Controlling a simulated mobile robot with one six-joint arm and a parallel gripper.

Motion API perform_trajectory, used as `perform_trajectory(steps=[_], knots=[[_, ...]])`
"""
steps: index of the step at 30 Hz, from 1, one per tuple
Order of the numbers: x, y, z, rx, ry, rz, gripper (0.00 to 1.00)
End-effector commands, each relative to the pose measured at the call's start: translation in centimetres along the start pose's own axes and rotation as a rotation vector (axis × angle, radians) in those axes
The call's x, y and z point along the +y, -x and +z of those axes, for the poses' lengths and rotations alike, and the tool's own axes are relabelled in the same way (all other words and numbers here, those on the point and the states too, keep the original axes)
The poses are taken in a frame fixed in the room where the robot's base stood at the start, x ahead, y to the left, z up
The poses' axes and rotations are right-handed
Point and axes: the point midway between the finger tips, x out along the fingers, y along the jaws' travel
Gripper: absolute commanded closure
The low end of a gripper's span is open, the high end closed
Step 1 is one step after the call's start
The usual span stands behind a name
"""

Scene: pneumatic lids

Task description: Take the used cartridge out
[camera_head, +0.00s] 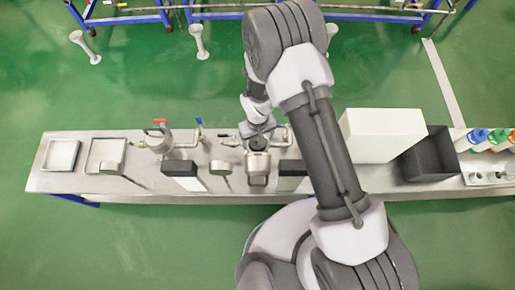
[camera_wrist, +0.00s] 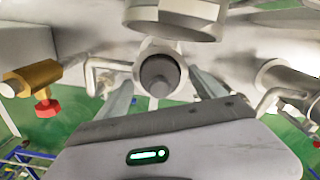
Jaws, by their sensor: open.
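A metal housing (camera_wrist: 147,48) with a round open mouth is in the upper middle of the wrist view. A dark grey round-ended piece (camera_wrist: 160,76), which looks like the used cartridge, sits inside its mouth. My gripper (camera_wrist: 161,82) is open, with one finger on each side of that mouth. I cannot tell whether the fingers touch anything. In the head view my gripper (camera_head: 258,143) is over the bench, just behind a metal cylinder (camera_head: 257,167). My wrist hides much of the housing there, and the cartridge is not visible in that view.
A broad metal cap (camera_wrist: 175,18) hangs close above in the wrist view. A brass valve with a red handle (camera_wrist: 42,80) is at left. On the bench, a white box (camera_head: 382,134), a dark bin (camera_head: 429,157) and bottles stand right; a shallow tray (camera_head: 62,155) lies far left.

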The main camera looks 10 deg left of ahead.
Motion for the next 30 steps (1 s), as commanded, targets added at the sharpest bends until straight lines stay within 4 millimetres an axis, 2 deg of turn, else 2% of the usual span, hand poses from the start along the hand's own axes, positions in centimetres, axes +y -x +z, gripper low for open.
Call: perform_trajectory(steps=[1,12,13,23,26,30], knots=[[0.0,0.1,0.0,0.000,0.000,0.000,0.25],[0.0,0.1,0.0,0.000,0.000,0.000,0.97],[0.0,0.1,0.0,0.000,0.000,0.000,1.00],[0.0,0.4,-0.1,0.001,0.000,0.000,1.00],[0.0,1.4,-0.1,0.003,0.001,0.000,1.00],[0.0,4.5,-0.1,0.003,0.000,0.000,1.00]])
